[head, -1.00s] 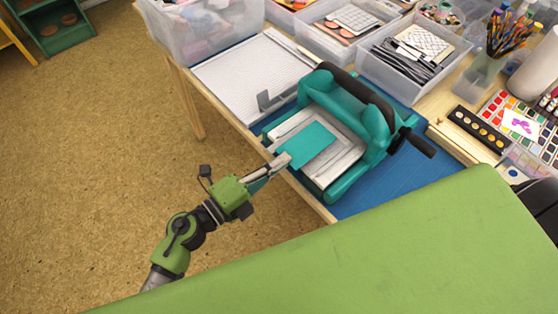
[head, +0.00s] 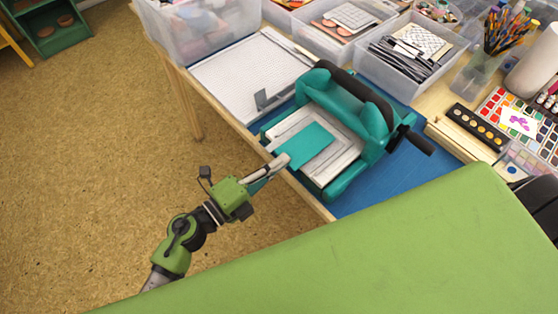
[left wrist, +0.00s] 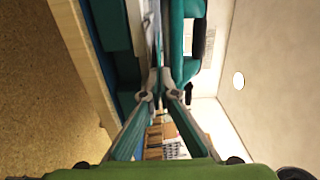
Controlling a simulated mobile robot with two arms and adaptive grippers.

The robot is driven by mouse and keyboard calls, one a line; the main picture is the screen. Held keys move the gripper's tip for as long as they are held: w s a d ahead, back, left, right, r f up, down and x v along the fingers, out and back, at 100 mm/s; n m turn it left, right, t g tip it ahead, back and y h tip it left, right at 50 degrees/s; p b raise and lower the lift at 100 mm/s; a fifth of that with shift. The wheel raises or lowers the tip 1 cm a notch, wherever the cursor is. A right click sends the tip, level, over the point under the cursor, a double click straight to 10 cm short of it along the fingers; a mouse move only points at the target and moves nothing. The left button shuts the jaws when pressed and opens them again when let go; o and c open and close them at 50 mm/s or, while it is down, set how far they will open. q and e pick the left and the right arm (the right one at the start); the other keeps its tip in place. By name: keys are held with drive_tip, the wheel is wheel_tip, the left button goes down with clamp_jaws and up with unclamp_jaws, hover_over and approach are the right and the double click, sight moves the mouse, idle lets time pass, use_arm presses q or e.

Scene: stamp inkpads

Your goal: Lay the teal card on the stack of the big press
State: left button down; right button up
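The teal card (head: 304,146) is a flat square over the pale layered stack (head: 346,154) on the bed of the big teal press (head: 352,108). It covers the stack's near left part. I cannot tell whether it touches the stack or hovers just above it. My left gripper (head: 279,163) reaches in from the left, over the table edge, with its fingertips at the card's near left edge. In the left wrist view its fingers (left wrist: 160,82) come together on the thin card, seen nearly edge-on. My right gripper is not in view.
The press has a dark handle and a side crank (head: 417,143). A white gridded board (head: 240,75) lies to its left. Clear bins (head: 410,70) stand behind. The blue mat (head: 385,185) is bare at the right. My green body covers the bottom.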

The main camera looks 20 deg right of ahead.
use_arm(q)
drive_tip(key=shift+f+b, duration=0.3)
drive_tip(key=shift+f, duration=0.15)
idle(0.6)
drive_tip(key=c, duration=2.2)
unclamp_jaws()
drive_tip(key=shift+a, duration=0.1)
drive_tip(key=shift+v, duration=2.45)
